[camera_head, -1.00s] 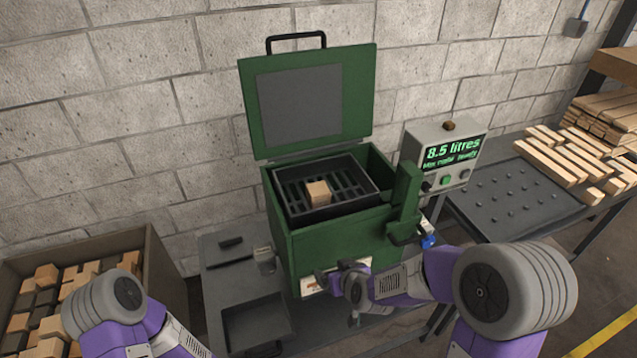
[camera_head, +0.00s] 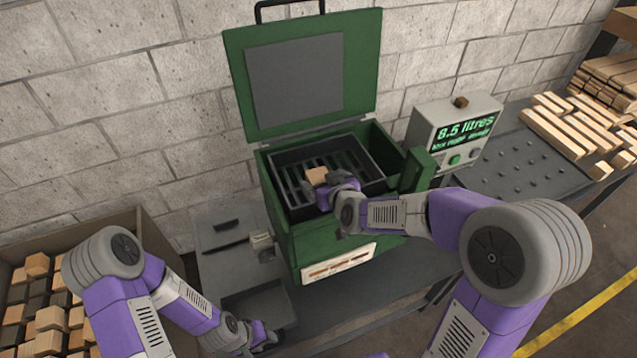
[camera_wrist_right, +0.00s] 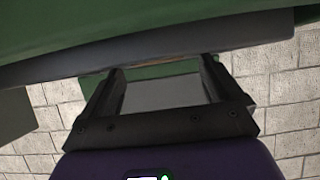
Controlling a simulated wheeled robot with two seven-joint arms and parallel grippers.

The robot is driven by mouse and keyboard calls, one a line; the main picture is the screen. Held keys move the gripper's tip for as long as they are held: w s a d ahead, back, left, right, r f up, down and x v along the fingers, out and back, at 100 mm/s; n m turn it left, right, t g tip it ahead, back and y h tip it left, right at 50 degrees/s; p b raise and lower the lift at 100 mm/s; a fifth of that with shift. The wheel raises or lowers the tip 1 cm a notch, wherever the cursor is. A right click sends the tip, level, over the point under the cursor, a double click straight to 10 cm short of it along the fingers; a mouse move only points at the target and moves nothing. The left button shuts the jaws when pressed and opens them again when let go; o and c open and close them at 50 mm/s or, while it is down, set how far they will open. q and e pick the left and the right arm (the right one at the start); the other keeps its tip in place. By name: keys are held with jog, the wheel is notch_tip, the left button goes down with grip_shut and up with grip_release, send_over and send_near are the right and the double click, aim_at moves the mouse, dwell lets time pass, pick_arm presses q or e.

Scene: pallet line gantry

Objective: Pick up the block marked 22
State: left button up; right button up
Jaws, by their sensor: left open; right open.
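A small tan wooden block (camera_head: 317,176) sits in the dark slotted tray (camera_head: 372,160) of the open green box (camera_head: 290,240). No number can be read on it, so I cannot tell whether it is the one marked 22. My right gripper (camera_head: 322,187) is open over the tray, right at the block's near side; its fingers partly hide the block. In the right wrist view the two fingers (camera_wrist_right: 160,85) are spread, and I cannot make out the block between them. My left gripper (camera_head: 264,336) is open and empty, low over the grey bench by the shallow bin.
The box's raised lid (camera_head: 300,75) stands behind the tray. A display unit (camera_head: 455,130) reading 8.5 litres stands at right. A crate of mixed blocks (camera_head: 125,222) is at left, a shallow grey bin (camera_head: 262,300) in front. Timber lies on the right table (camera_head: 500,185).

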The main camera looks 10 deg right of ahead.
aim_at(320, 177)
jog(key=x, duration=0.3)
jog(key=shift+w+f, duration=0.15)
jog(key=c, duration=1.1)
